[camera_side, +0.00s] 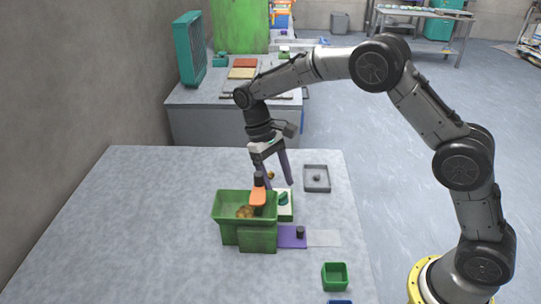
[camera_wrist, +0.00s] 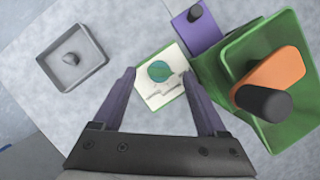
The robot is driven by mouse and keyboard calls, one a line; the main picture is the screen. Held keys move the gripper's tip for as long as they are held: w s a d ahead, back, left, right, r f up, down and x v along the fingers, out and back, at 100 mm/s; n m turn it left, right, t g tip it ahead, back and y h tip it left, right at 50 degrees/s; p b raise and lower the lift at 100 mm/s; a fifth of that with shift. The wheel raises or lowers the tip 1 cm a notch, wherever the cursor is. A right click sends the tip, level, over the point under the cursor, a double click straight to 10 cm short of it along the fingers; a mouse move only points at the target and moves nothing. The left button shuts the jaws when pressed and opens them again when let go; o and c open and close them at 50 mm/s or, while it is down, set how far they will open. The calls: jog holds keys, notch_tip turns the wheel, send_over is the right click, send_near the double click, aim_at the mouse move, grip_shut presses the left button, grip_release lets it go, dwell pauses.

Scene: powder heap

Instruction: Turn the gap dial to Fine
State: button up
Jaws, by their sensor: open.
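The gap dial (camera_wrist: 159,71) is a round green knob on a white plate (camera_wrist: 151,97) with small printed marks that are too small to read. I cannot tell which setting it is at. In the side view the dial (camera_side: 283,198) is beside the green hopper machine (camera_side: 230,234). My gripper (camera_wrist: 159,76) has its two purple fingers spread, with the dial seen between the tips in the wrist view. In the side view my gripper (camera_side: 279,184) is above the dial, pointing down and slightly tilted. It holds nothing.
An orange flap (camera_wrist: 270,78) with a black knob is on the machine, right of the fingers. A purple block (camera_side: 290,238) with a black peg is at its front. A grey tray (camera_side: 327,188) with a small lump lies right of the dial. A green cup (camera_side: 335,279) is nearer.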

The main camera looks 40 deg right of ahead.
jog(key=v, duration=1.2)
jog(key=s+d+r+t, duration=0.25)
jog(key=s+r, duration=0.45)
jog(key=r, duration=0.5)
jog(key=s+d+r+m+t, duration=0.1)
jog(key=s+d+r+t, duration=0.25)
jog(key=s, duration=0.65)
jog(key=s+d+f+t, duration=0.2)
jog(key=s+f, duration=0.1)
jog(key=s, duration=0.7)
jog(key=s+f+t, duration=0.2)
jog(key=s+f, duration=0.1)
jog(key=f, duration=0.6)
jog(key=shift+s, duration=0.35)
jog(key=shift+d, duration=0.1)
